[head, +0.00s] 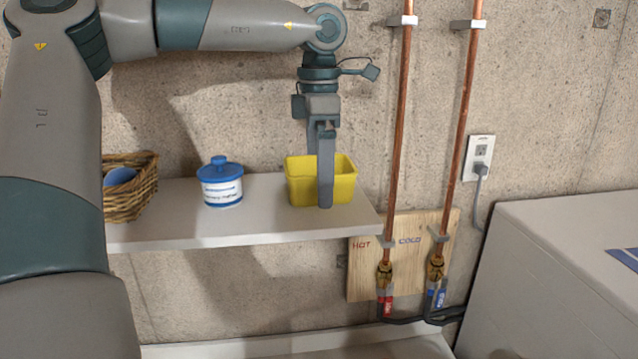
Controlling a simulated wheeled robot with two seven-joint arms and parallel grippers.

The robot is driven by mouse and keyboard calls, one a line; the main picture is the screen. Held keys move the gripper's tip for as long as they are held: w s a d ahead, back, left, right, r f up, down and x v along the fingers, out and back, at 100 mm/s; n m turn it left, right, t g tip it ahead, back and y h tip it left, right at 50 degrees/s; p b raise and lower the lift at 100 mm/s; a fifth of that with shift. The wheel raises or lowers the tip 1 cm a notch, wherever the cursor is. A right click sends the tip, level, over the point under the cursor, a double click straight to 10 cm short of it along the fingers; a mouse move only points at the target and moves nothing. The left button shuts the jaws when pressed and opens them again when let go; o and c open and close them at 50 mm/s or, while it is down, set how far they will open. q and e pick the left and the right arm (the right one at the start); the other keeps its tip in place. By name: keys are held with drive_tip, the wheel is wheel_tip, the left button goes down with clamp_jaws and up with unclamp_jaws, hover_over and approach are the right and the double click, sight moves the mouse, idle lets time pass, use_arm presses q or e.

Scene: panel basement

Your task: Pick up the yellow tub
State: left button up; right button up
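The yellow tub (301,187) is an open, box-shaped container. It stands upright near the right end of the pale wall shelf (240,235). My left gripper (324,172) points down over the tub from above. One finger hangs in front of the tub's near side and reaches almost to its base. The other finger is mostly hidden behind the near one and the tub. I cannot tell whether the fingers press on the tub or only stand around it. The tub appears to rest on the shelf. My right gripper is not in view.
A white and blue lidded jar (221,183) stands left of the tub. A wicker basket (131,190) with a blue item is at the shelf's left. Copper pipes (398,120) run up the wall just right of the shelf. A large pale box-shaped unit (560,280) is at lower right.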

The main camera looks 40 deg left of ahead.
use_arm(q)
drive_tip(key=c, duration=1.1)
drive_tip(key=shift+w+r+b, duration=0.1)
drive_tip(key=shift+r+b, duration=0.8)
drive_tip(key=shift+r, duration=0.1)
drive_tip(key=shift+d+r+b, duration=0.2)
drive_tip(key=shift+r+b, duration=0.15)
drive_tip(key=shift+r, duration=0.2)
drive_tip(key=shift+d+r+b, duration=0.15)
drive_tip(key=shift+r+b, duration=0.2)
drive_tip(key=shift+r, duration=0.2)
drive_tip(key=s+d+r+b, duration=0.1)
drive_tip(key=d+r+b, duration=0.3)
drive_tip(key=d, duration=0.6)
drive_tip(key=shift+s+d+r, duration=0.3)
drive_tip(key=shift+r, duration=1.05)
drive_tip(key=shift+d, duration=0.1)
